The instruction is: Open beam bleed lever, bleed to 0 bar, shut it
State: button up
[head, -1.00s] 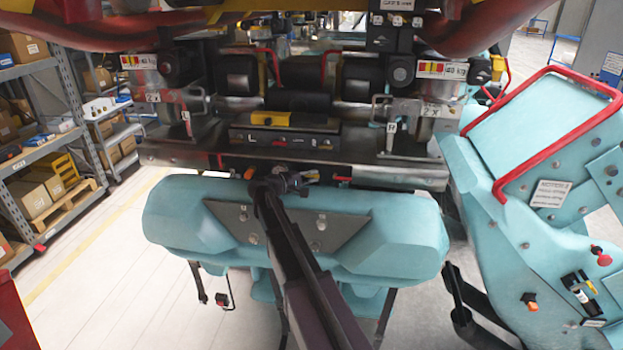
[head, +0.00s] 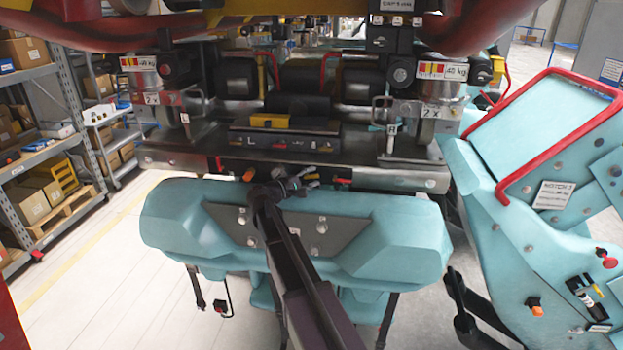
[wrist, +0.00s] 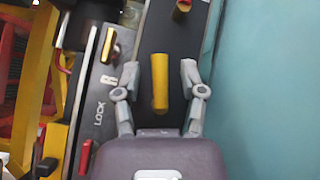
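A yellow cylindrical handle (wrist: 160,83) stands out from a dark panel (wrist: 178,42) in the wrist view. I cannot tell for sure that it is the beam bleed lever. My gripper (wrist: 160,74) is open, with one grey finger on each side of the handle and a gap on both sides. In the head view my gripper (head: 308,177) is at the front edge of the machine's beam, just above the turquoise seat-like body (head: 385,225). The handle is not clear there. No readable pressure value shows.
Left of the handle in the wrist view are a "LOCK" label (wrist: 99,113), a brass-coloured knob (wrist: 111,45) and a red lever (wrist: 85,157). A turquoise surface (wrist: 265,90) lies close on the right.

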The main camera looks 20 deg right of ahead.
jog(key=shift+m+y+p, duration=0.3)
jog(key=shift+p, duration=0.2)
